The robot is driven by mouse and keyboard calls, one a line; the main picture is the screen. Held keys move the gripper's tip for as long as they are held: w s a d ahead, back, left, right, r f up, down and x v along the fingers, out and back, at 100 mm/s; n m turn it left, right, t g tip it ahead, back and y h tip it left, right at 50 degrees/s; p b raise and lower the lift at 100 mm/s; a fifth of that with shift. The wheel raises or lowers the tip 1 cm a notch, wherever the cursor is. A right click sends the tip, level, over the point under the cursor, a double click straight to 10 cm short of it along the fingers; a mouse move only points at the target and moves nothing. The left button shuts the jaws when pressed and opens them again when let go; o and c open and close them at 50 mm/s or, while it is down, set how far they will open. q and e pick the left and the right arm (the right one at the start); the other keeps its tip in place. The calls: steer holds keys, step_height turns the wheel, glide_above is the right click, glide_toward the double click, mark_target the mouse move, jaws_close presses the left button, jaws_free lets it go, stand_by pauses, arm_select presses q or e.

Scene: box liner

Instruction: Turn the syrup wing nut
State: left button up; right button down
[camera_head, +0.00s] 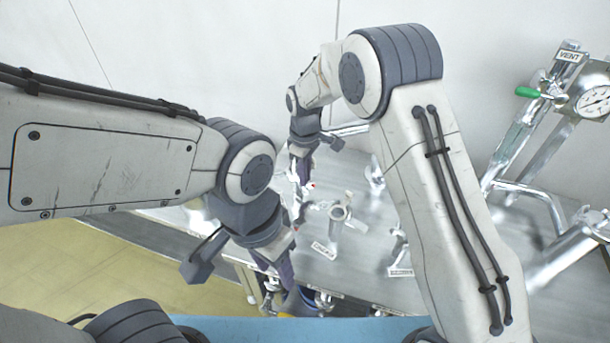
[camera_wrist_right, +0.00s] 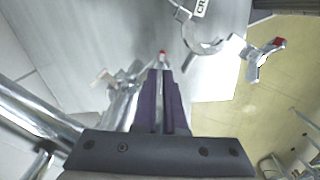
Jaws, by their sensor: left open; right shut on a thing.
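My right gripper (camera_head: 305,188) is the upper one in the head view, over the grey metal panel. In the right wrist view its dark purple fingers (camera_wrist_right: 163,75) are nearly together on a metal wing nut with a red tip (camera_wrist_right: 162,54). The fingers hide most of this wing nut, and no syrup label is readable on it. A second wing nut with a red tip (camera_wrist_right: 263,58) stands apart to the right in that view. My left gripper (camera_head: 283,268) is open at the near edge of the panel, with no thing seen between its fingers.
A ring-shaped metal clamp (camera_head: 339,213) stands on the panel (camera_head: 362,262) near a small label plate (camera_head: 324,250). Pipes, a gauge (camera_head: 594,101) and a green-handled valve (camera_head: 528,92) fill the right side. Metal fittings (camera_head: 322,302) lie below the panel edge.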

steer(key=n, duration=0.5)
steer(key=shift+w+r+n, duration=0.1)
steer(key=shift+n, duration=0.2)
steer(key=n, duration=0.4)
steer(key=shift+n+b, duration=0.35)
steer(key=shift+n, duration=0.05)
steer(key=c, duration=1)
jaws_free()
step_height(320, 180, up, 10)
steer(key=shift+r+b, duration=0.2)
steer(key=shift+b, duration=1.05)
